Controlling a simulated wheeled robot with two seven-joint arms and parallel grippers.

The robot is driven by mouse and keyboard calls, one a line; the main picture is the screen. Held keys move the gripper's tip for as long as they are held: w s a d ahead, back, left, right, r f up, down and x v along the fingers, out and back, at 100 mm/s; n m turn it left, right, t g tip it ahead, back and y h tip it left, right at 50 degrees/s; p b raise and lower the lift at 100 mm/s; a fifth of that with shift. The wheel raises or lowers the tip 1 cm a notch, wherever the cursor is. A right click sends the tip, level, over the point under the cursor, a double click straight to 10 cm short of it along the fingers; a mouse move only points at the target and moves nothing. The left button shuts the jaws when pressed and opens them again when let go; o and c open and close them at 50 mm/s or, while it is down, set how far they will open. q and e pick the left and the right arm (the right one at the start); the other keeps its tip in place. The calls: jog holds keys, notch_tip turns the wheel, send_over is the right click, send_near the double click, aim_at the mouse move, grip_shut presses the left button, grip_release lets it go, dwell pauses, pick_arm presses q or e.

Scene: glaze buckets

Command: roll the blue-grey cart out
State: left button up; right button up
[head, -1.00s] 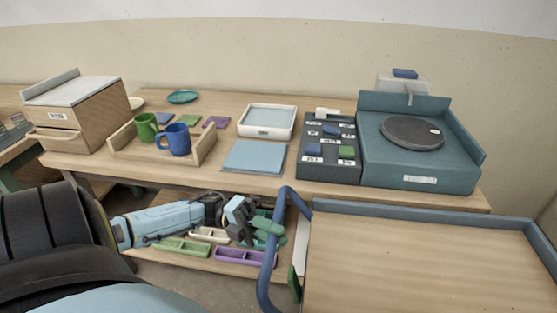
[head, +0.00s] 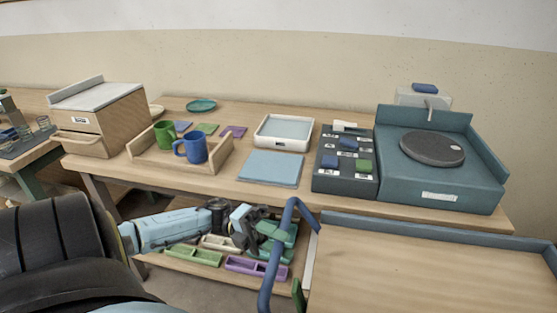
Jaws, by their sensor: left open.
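The blue-grey cart (head: 430,224) stands at the lower right, with a wooden top inside a raised blue-grey rim. Its blue bar handle (head: 271,262) rises at the cart's left end. My left gripper (head: 262,232) is open just left of the handle, in front of the bench's lower shelf. The handle is not visibly between its fingers; I cannot tell whether they touch it. My right gripper is out of view. The cart's wheels and lower part are hidden or outside the picture.
The workbench (head: 225,182) runs behind the cart, holding mugs in a wooden tray, a drawer box, a button panel and a blue-grey wheel unit (head: 440,190). Several small trays lie on its lower shelf (head: 190,266). The cart's top is bare.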

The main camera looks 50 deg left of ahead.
pick_arm(q)
jog(key=shift+a, duration=0.2)
jog(key=b+v, duration=0.2)
jog(key=v, duration=1.1)
jog(key=shift+b, duration=0.35)
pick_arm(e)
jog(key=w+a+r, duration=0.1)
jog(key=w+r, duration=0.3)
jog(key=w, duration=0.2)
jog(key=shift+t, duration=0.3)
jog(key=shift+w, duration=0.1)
